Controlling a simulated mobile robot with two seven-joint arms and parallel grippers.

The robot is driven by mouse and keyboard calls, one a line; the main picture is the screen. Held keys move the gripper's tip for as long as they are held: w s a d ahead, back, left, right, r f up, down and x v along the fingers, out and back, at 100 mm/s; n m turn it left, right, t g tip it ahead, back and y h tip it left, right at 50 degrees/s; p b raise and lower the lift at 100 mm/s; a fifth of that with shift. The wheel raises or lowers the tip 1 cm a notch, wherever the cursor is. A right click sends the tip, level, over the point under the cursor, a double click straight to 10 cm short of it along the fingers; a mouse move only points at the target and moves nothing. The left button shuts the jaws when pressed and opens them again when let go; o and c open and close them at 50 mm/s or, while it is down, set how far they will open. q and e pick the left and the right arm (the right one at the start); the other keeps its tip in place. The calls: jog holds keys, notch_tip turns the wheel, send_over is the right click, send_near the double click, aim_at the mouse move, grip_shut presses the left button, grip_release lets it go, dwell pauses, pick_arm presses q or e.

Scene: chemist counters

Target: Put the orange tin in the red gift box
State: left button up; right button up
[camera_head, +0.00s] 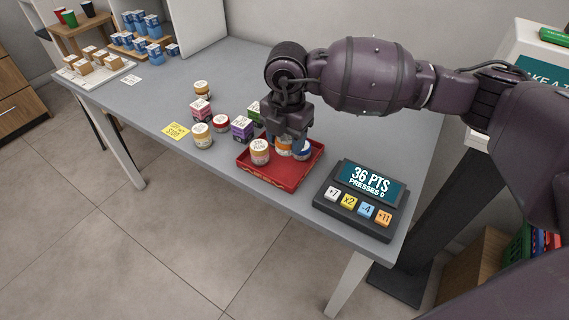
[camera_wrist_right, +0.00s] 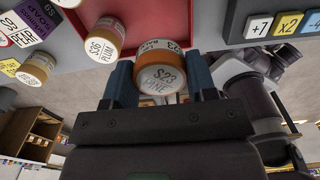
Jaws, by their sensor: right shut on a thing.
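The red gift box (camera_head: 268,180) is an open shallow red tray near the counter's front edge; its red floor also shows in the wrist view (camera_wrist_right: 165,18). My right gripper (camera_head: 286,138) points down over it, shut on the orange tin (camera_head: 283,151). In the right wrist view the tin (camera_wrist_right: 160,78) sits between the two fingertips (camera_wrist_right: 160,80), its lid facing the camera. I cannot tell whether the tin touches the box floor. A tin with a pink band (camera_head: 260,153), labelled plum (camera_wrist_right: 105,38), and a blue tin (camera_head: 302,151) are in the box too. My left gripper is out of view.
Several tins and cartons stand left of the box, including a purple carton (camera_head: 242,128) and a yellow note (camera_head: 176,131). A dark keypad with a screen (camera_head: 362,192) stands just right of the box. Shelves with small boxes (camera_head: 145,42) are at the back left.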

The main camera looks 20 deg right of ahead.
aim_at(286, 174)
notch_tip(286, 174, down, 8)
jog(key=shift+b, duration=0.85)
jog(key=shift+f, duration=0.3)
jog(key=shift+r, duration=0.1)
jog(key=o, duration=0.6)
jog(key=shift+o, duration=0.2)
